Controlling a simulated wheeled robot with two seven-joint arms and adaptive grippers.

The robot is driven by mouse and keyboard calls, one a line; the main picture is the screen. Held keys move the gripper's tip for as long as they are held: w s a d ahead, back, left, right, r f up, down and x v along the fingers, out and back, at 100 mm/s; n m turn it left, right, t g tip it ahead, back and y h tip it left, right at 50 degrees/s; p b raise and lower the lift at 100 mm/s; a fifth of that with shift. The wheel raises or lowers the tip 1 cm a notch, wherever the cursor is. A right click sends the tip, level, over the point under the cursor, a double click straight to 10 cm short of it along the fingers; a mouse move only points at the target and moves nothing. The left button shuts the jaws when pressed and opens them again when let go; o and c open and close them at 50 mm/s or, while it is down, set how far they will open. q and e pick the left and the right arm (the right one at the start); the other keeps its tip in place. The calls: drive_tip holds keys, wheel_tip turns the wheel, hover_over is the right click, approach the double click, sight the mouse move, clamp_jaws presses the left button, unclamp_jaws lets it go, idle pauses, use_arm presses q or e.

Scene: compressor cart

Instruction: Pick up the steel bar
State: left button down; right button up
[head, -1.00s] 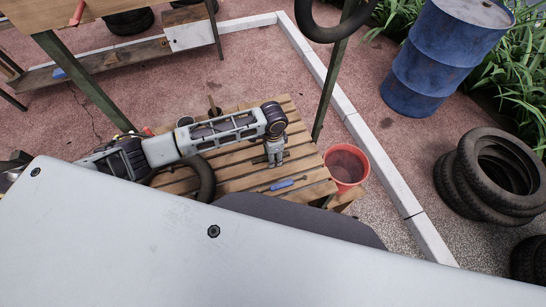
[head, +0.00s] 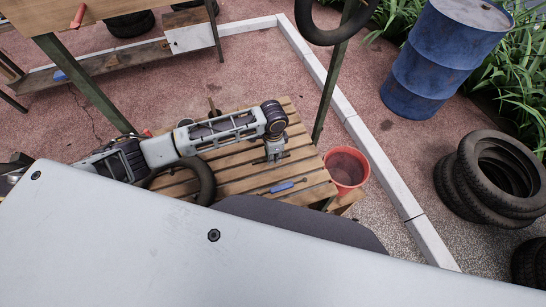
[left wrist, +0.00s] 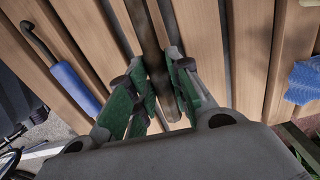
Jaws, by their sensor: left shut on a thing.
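The steel bar (left wrist: 154,45) is a dark, narrow rod. In the left wrist view it runs from the top edge down between my left gripper's green-padded fingers, over the table slats. In the head view my left gripper (head: 275,158) points down at the right part of the slatted wooden table (head: 235,176). The bar is small and mostly hidden there. I cannot tell any gap between bar and slats. My right gripper is out of view.
A blue-handled hooked tool (head: 283,186) lies on the slats near the gripper. A black rubber ring (head: 205,180) is at the table's left part. A red bucket (head: 346,168) stands right of the table. A blue cloth (left wrist: 304,80) shows in the left wrist view.

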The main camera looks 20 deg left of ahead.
use_arm(q)
wheel_tip(320, 180, up, 9)
drive_tip(key=shift+f, duration=0.15)
idle(0.4)
drive_tip(key=shift+f, duration=0.1)
idle(0.5)
drive_tip(key=shift+s+f, duration=0.5)
drive_tip(key=shift+s, duration=0.05)
drive_tip(key=shift+s+a+f, duration=0.2)
drive_tip(key=shift+a+f, duration=0.05)
drive_tip(key=shift+f, duration=0.05)
